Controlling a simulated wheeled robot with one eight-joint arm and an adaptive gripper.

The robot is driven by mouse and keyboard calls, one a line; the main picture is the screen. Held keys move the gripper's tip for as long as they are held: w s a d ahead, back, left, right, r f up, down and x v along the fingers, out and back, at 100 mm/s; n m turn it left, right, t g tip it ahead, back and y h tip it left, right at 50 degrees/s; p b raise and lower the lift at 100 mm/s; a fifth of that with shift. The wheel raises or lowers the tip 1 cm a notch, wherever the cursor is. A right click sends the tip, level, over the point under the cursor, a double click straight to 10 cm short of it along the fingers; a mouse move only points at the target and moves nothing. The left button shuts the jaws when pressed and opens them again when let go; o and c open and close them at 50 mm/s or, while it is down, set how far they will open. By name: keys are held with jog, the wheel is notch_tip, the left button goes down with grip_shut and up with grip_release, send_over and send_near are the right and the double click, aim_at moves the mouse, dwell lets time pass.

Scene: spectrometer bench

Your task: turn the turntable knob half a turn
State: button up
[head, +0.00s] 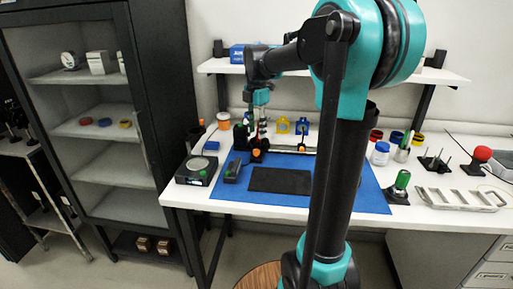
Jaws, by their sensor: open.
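My gripper (259,138) points down over the back left part of the blue mat (225,200). Its jaws are open, and they are small in this view. A small orange-topped piece on a black base (257,154) stands just below the fingertips. I cannot tell if they touch it or whether it is the turntable knob. A black box with a round grey plate (197,164) sits at the left front of the bench, left of my gripper, and may be the turntable. A green knob-like piece on a black base (402,182) stands at the mat's right edge, far from my gripper.
A flat black plate (280,180) and a dark block (232,171) lie on the mat. Yellow and blue upright holders (283,125) stand behind. A white jar (380,153), a red ball-topped stand (480,155) and a metal rack (455,199) are at the right. My arm hides the mat's middle right.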

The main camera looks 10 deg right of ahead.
aim_at(256, 150)
notch_tip(256, 150, down, 8)
jog(key=shift+r, duration=0.1)
dwell(0.4)
grip_shut()
